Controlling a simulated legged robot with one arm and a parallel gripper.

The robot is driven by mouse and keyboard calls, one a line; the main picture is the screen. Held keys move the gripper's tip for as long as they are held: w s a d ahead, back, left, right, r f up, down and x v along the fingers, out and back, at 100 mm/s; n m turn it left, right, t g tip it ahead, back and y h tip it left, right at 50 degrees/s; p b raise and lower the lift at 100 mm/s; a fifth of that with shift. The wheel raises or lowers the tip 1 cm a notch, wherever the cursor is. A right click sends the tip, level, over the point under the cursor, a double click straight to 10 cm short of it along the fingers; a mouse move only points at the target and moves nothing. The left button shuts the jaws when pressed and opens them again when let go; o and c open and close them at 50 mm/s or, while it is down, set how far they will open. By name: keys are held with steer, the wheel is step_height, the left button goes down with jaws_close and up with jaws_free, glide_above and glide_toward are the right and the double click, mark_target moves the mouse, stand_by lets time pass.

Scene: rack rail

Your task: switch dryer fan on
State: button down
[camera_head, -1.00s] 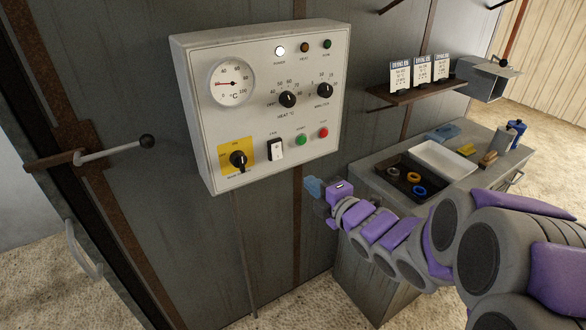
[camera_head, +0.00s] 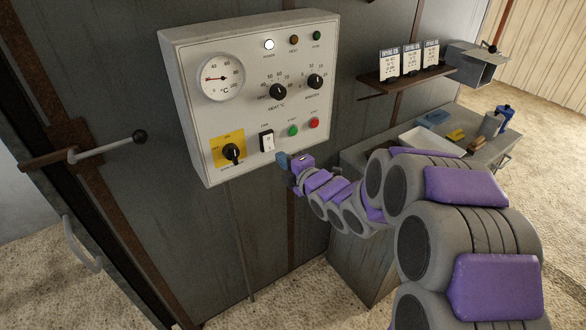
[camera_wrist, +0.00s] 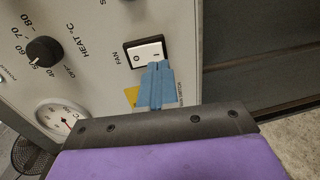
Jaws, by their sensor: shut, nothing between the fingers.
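The white control panel (camera_head: 205,110) is fixed to the grey metal wall. Its fan switch (camera_head: 266,140) is a white rocker in a black frame, low on the panel. In the wrist view the fan switch (camera_wrist: 147,51) shows a "0" and an "I" mark beside the word FAN. My gripper (camera_head: 283,161) is at the panel's lower edge, just below and right of the switch. In the wrist view my blue fingertips (camera_wrist: 157,68) are shut with nothing between them. They overlap the switch's lower edge near the "I" end; I cannot tell whether they touch it.
Beside the switch are a yellow-plated rotary knob (camera_head: 232,152), a green button (camera_head: 293,130) and a red button (camera_head: 314,123). The heat knob (camera_head: 278,91) is above. A bench with a white tray (camera_head: 432,141) stands to the right. A lever (camera_head: 110,147) sticks out at left.

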mark_target(270, 149)
steer(key=shift+x, duration=2.1)
steer(key=shift+b, duration=0.4)
steer(key=shift+a, duration=0.1)
steer(key=shift+f+b, duration=0.15)
steer(key=shift+b, duration=0.15)
